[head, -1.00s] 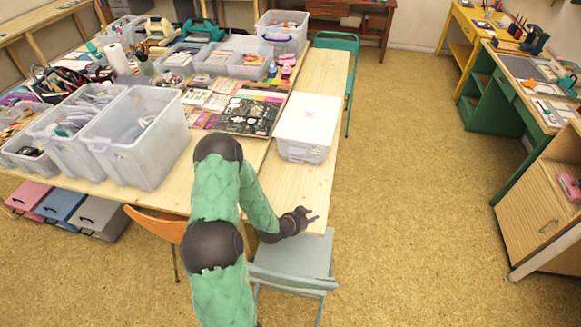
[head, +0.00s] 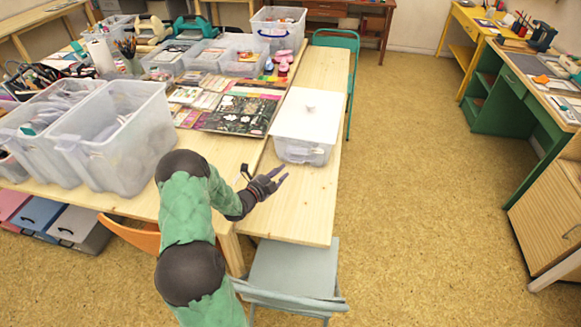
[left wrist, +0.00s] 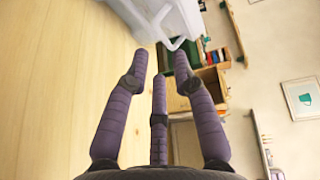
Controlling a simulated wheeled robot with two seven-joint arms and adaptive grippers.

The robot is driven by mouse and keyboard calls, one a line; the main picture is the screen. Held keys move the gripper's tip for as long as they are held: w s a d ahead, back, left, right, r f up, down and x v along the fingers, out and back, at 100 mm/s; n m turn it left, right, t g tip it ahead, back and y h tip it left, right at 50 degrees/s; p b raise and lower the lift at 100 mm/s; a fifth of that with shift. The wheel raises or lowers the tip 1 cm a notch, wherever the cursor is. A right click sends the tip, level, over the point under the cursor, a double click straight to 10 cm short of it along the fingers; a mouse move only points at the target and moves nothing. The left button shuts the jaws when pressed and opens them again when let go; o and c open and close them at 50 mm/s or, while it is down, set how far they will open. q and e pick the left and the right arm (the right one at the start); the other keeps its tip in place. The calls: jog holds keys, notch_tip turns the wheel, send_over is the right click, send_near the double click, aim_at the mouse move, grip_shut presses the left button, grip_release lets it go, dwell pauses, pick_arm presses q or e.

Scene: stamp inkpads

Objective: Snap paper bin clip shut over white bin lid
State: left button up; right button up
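The bin with the white lid (head: 308,112) stands on the light wooden table; its clear body (head: 303,152) shows below the lid. My left gripper (head: 277,178) is in front of the bin, near its lower left corner, apart from it. In the left wrist view, my left gripper (left wrist: 160,66) has its fingers spread, with nothing between them. The pale bin (left wrist: 158,18) lies beyond the fingertips there. My right gripper is not in view.
Open clear bins (head: 120,140) stand left of my arm. Flat craft sheets (head: 240,115) lie left of the lidded bin. A grey chair (head: 292,275) stands at the table's front edge. The table is bare in front of the lidded bin.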

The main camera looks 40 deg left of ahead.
pick_arm(q)
jog(key=w, duration=0.2)
jog(key=w+b, duration=0.1)
jog(key=w, duration=0.1)
jog(key=w+f, duration=0.1)
jog(key=w, duration=0.1)
jog(key=shift+w+a, duration=0.2)
jog(key=shift+w, duration=0.15)
grip_shut()
